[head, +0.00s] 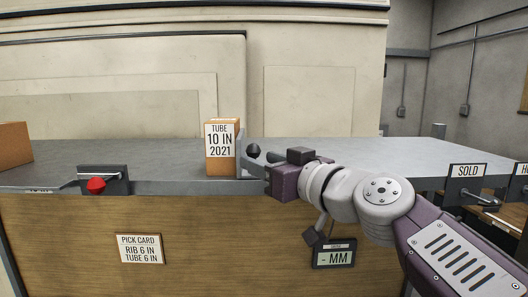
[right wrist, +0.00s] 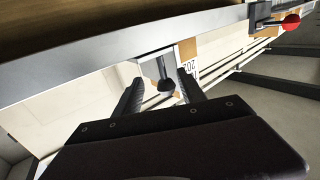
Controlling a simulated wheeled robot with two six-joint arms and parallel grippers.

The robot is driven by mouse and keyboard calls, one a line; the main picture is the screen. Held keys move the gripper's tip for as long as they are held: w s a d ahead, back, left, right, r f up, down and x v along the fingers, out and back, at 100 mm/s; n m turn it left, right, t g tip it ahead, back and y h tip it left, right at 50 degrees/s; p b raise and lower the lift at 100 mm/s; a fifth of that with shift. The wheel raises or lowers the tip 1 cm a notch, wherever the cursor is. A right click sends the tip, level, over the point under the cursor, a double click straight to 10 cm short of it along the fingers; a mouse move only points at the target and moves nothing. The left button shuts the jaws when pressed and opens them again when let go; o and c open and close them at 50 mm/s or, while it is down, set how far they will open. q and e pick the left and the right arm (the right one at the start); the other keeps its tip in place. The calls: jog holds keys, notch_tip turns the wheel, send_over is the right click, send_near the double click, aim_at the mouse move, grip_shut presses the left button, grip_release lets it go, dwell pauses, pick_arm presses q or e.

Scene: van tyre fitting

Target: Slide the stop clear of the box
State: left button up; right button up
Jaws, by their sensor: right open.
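A cardboard box (head: 222,167) labelled "TUBE 10 IN 2021" stands upright at the counter's front edge. The stop, a grey upright plate (head: 241,155) with a dark round knob (head: 253,150), stands close against the box's right side; I cannot tell whether they touch. My right gripper (head: 264,161) comes in from the right and is open at the knob. In the right wrist view the knob (right wrist: 166,87) shows between the two spread fingers (right wrist: 160,80), with a gap on each side. The box (right wrist: 188,52) is partly hidden there by a finger. My left gripper is not in view.
A grey counter (head: 340,155) runs across, clear to the right of the stop. A red knob (head: 96,185) on a dark bracket is at its front left. Another cardboard box (head: 14,145) is at far left. A "- MM" display (head: 334,256) hangs below my arm.

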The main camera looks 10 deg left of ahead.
jog(key=shift+s+a, duration=0.25)
jog(key=shift+a, duration=0.2)
jog(key=shift+w+d, duration=0.25)
jog(key=shift+d, duration=0.3)
grip_shut()
jog(key=shift+a+r, duration=0.15)
